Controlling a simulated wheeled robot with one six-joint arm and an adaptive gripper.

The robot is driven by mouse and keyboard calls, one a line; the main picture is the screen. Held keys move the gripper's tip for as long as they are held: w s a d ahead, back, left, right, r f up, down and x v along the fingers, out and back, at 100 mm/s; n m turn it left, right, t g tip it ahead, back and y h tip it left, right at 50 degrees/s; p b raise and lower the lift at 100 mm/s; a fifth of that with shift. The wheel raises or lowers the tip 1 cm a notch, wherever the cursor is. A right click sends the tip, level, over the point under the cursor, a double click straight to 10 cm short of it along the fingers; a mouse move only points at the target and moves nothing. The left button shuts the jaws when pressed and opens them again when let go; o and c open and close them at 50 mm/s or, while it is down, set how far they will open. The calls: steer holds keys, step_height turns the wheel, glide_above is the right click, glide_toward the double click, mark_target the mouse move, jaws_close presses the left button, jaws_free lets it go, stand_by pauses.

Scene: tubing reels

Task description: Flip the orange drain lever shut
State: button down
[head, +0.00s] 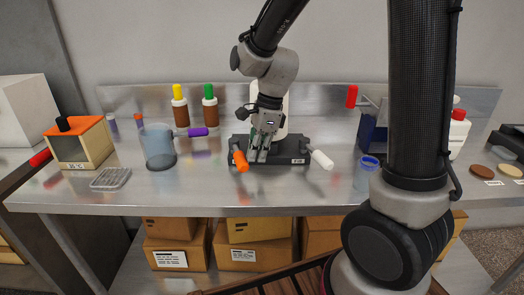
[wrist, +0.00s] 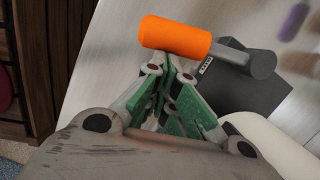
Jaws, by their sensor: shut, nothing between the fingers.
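The orange lever (head: 240,160) sticks out toward the front at the left end of a black base block (head: 285,150) on the metal bench. In the wrist view the orange lever (wrist: 175,36) lies just beyond my fingertips, with its grey pivot end (wrist: 262,64) at the right by the dark block (wrist: 245,85). My gripper (head: 261,150) is shut and empty, pointing down just right of the orange lever. Its green-padded fingers also show in the wrist view (wrist: 172,72). Whether the fingertips touch the lever I cannot tell.
A white lever (head: 320,159) sticks out at the block's right end. A clear beaker (head: 158,148) and a small grey rack (head: 110,178) stand to the left. A blue-rimmed cup (head: 367,172) stands to the right. Brown bottles (head: 180,112) are behind.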

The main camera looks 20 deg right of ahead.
mark_target(241, 160)
steer(key=a+m, duration=0.3)
steer(key=a+m+t, duration=0.1)
steer(key=shift+s+a, duration=0.3)
steer(key=shift+s, duration=0.1)
steer(key=shift+w+a, duration=0.15)
steer(key=shift+a, duration=0.55)
steer(key=shift+w+a, duration=0.15)
steer(key=shift+a, duration=0.55)
steer(key=shift+w+r, duration=0.1)
steer(key=shift+r, duration=0.05)
